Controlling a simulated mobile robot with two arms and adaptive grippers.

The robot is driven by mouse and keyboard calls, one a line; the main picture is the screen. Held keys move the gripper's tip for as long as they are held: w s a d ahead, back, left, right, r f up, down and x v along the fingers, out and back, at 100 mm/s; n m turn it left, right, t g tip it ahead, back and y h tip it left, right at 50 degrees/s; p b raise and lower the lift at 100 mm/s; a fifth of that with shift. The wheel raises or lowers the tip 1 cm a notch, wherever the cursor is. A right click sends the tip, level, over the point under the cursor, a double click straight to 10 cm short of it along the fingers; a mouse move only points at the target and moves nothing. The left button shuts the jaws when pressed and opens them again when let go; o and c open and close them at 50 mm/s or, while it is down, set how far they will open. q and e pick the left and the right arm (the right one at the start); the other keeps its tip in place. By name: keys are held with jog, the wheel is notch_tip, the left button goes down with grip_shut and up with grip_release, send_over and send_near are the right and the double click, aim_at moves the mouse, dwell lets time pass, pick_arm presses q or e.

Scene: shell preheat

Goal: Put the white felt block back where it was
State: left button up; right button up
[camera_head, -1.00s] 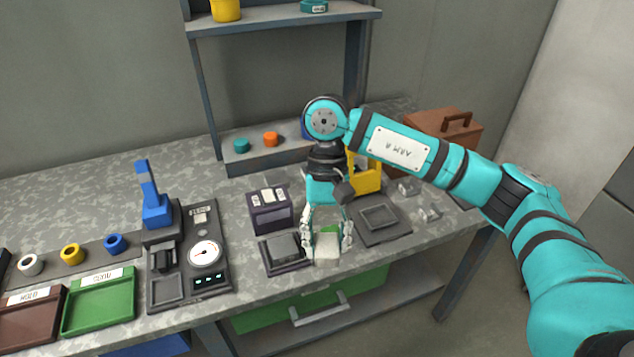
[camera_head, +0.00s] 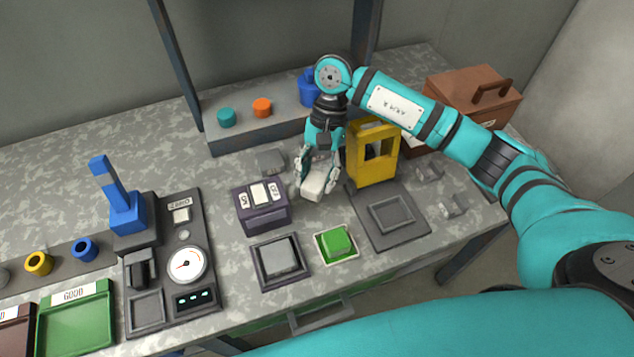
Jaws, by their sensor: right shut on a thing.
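My right gripper (camera_head: 317,178) is shut on the white felt block (camera_head: 313,187), which shows between its fingertips. It holds the block over the middle of the bench, behind the green button (camera_head: 335,240) and to the right of the dark purple box (camera_head: 263,210). Whether the block touches the bench cannot be told. A small grey pad (camera_head: 271,161) lies on the bench behind and left of the gripper. My left gripper is not in view.
A dark square pad (camera_head: 279,262) sits in front of the box. The yellow frame (camera_head: 372,155) and a grey plate (camera_head: 391,218) with a square recess stand right of the gripper. The gauge station (camera_head: 187,264) is at left.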

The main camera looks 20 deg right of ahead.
aim_at(317, 186)
notch_tip(317, 186, down, 4)
jog(key=shift+w+r+p, duration=0.1)
jog(key=shift+p, duration=0.25)
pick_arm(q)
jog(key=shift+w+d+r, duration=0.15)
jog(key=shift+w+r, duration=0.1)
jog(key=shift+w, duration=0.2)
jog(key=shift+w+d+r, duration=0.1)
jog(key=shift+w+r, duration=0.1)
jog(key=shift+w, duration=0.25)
pick_arm(e)
jog(key=shift+f+b, duration=0.35)
jog(key=o, duration=1)
jog(key=shift+r, duration=0.1)
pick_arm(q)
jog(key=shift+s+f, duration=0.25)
